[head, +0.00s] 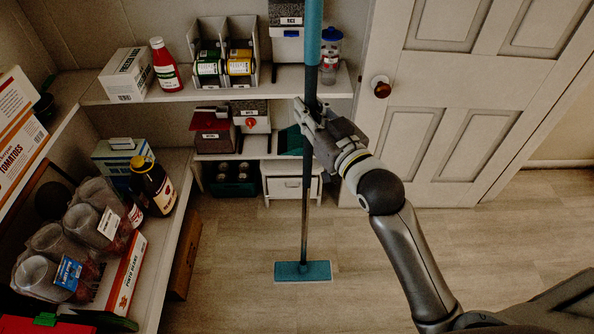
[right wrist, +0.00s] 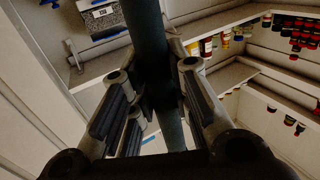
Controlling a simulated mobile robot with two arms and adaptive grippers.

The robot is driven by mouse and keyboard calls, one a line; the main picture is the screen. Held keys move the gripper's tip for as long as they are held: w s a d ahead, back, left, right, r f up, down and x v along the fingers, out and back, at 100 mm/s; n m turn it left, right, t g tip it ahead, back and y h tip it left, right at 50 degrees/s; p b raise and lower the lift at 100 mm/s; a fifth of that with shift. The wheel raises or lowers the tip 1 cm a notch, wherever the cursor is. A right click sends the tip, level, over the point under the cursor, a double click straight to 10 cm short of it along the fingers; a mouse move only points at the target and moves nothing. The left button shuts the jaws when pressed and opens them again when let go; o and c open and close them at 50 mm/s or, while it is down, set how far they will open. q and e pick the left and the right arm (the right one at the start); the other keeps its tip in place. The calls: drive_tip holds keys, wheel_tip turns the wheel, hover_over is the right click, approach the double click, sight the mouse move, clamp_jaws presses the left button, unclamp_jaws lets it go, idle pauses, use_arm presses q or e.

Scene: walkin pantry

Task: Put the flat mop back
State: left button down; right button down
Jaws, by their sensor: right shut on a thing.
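The flat mop (head: 305,210) stands nearly upright in the head view, with a teal upper handle and a dark lower pole. Its flat teal head (head: 303,271) is at the floor; I cannot tell whether it touches. My right gripper (head: 312,112) is shut on the mop's pole, partway up. In the right wrist view the handle (right wrist: 148,40) runs between the two fingers of my right gripper (right wrist: 158,100). The top of the handle is cut off by the head view's upper edge. My left gripper is not in view.
Shelves (head: 270,85) with boxes, bottles and bins line the back wall behind the mop. A left shelf (head: 160,250) holds jars and a sauce bottle (head: 152,186). A white door (head: 465,90) with a round knob (head: 381,87) is at right. The floor (head: 230,235) around the mop head is clear.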

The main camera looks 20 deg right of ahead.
drive_tip(key=w+d+f, duration=0.1)
drive_tip(key=w+f, duration=1.1)
drive_tip(key=w, duration=0.1)
drive_tip(key=shift+w+d+f+b, duration=0.3)
drive_tip(key=shift+w+b, duration=0.1)
drive_tip(key=shift+b, duration=0.05)
drive_tip(key=c, duration=1.7)
unclamp_jaws()
drive_tip(key=shift+f, duration=0.25)
drive_tip(key=o, duration=0.3)
drive_tip(key=shift+o, duration=0.2)
drive_tip(key=shift+s+r, duration=0.1)
drive_tip(key=s+d, duration=0.2)
drive_tip(key=s, duration=0.9)
drive_tip(key=shift+s+d, duration=0.15)
drive_tip(key=shift+s, duration=0.2)
